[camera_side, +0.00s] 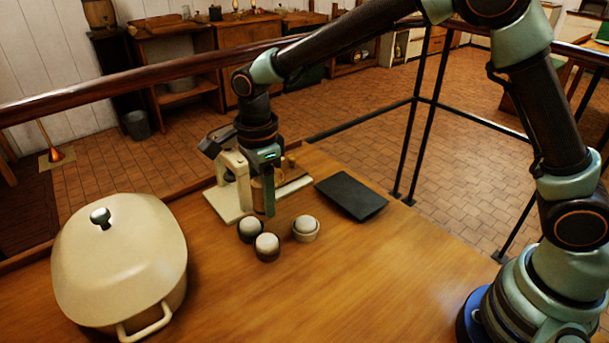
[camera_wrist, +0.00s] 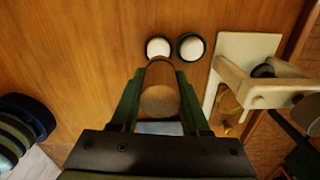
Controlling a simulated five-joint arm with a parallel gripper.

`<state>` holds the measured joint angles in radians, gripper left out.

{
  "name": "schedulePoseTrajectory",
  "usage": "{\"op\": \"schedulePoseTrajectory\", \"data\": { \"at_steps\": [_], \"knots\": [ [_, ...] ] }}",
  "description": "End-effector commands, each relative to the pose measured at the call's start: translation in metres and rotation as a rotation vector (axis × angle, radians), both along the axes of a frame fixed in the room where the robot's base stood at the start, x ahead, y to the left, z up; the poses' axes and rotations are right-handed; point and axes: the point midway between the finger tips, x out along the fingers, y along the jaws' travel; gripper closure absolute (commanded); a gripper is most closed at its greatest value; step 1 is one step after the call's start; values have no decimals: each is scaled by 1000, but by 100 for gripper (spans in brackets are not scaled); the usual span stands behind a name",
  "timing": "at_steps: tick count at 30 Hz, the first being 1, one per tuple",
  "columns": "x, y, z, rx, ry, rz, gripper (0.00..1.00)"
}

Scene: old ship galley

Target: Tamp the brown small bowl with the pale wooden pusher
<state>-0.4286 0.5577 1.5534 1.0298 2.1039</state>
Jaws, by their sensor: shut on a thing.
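My gripper (camera_side: 268,205) points down at the back of the table and is shut on the wooden pusher (camera_wrist: 160,82), a brown cylinder. It stands between the green fingers in the wrist view. The brown small bowl (camera_side: 267,255) is the nearest of three small bowls in the side view, with a white rounded fill. In the wrist view the brown bowl (camera_wrist: 158,55) shows just past the pusher's far end. The pusher appears apart from the bowls, behind them in the side view. I cannot tell how high its lower end is.
A dark bowl (camera_side: 251,236) and a pale bowl (camera_side: 305,236) also hold white fills. A cream stand (camera_side: 229,205) is close beside my gripper. A black slab (camera_side: 350,195) lies right of it, and a large cream pot (camera_side: 120,260) stands left.

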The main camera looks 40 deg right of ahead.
Motion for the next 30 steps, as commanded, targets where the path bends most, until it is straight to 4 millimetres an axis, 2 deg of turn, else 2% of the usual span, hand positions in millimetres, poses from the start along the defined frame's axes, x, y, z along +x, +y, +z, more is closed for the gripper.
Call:
{"op": "schedulePoseTrajectory", "data": {
  "at_steps": [18,30],
  "knots": [
    [-3,3,-47,-1,1,-1,100],
    [-3,3,-55,0,0,-1,100]
  ]
}}
